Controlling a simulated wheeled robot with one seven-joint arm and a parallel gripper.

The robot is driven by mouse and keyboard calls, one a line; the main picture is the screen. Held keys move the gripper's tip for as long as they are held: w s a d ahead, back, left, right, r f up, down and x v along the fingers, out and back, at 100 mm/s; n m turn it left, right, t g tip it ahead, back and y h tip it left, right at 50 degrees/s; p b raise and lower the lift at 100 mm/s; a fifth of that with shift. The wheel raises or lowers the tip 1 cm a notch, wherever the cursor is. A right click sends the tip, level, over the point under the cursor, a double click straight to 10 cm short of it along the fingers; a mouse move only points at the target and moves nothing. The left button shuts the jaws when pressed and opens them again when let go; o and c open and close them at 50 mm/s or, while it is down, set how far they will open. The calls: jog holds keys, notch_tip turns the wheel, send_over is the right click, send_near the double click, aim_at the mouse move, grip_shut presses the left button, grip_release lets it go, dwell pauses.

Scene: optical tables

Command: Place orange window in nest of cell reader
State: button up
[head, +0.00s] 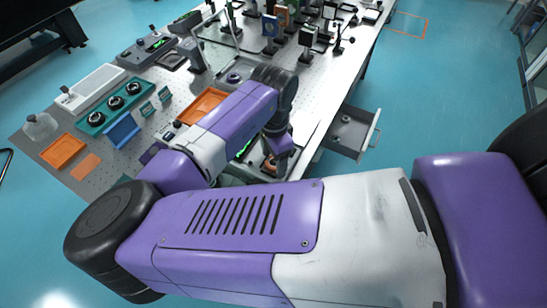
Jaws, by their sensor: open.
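My gripper (281,160) points down near the table's right front edge, partly hidden by my own arm. It is small in view; its jaws are open. Just beside and below it is a small orange piece (269,162), possibly the orange window, on a dark device. I cannot tell whether it is seated in a nest or touches the fingers. A green lit display (244,149) shows just left of the gripper, likely on the cell reader. My arm hides most of that device.
An orange tray (203,104) lies behind my forearm. Another orange tray (63,150) and a flat orange plate (86,166) lie at left, near a teal rack (115,108). Optics on posts (270,30) crowd the back. An open drawer (350,133) juts out at right.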

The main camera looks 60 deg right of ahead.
notch_tip(320, 180, up, 13)
jog(key=s+d+r+n+h, duration=0.1)
jog(key=s+d+r+h, duration=0.15)
jog(key=d, duration=0.45)
jog(key=s+d+r+n+h, duration=0.1)
jog(key=d+r+h, duration=0.25)
jog(key=d, duration=0.25)
jog(key=s+d+r+h, duration=0.1)
jog(key=d+r+h, duration=0.1)
jog(key=d+h, duration=0.35)
jog(key=w+d+r+n+t+h, duration=0.4)
jog(key=w+r+n+t+h, duration=0.15)
jog(key=r+n, duration=0.3)
jog(key=n+t+y, duration=1)
jog(key=n+t, duration=0.1)
jog(key=n, duration=0.4)
send_over(273, 162)
jog(key=w, duration=0.2)
notch_tip(273, 162, down, 13)
jog(key=s+a+f+g+y, duration=0.1)
jog(key=s+a+f+y, duration=0.2)
jog(key=s+a, duration=0.6)
jog(key=s+a+f+m+y, duration=0.1)
jog(key=s+a+f+y, duration=0.2)
jog(key=s+a, duration=0.6)
jog(key=s+y, duration=0.1)
jog(key=s, duration=0.1)
jog(key=shift+s+a+f+g, duration=0.3)
jog(key=shift+s+a+g, duration=0.05)
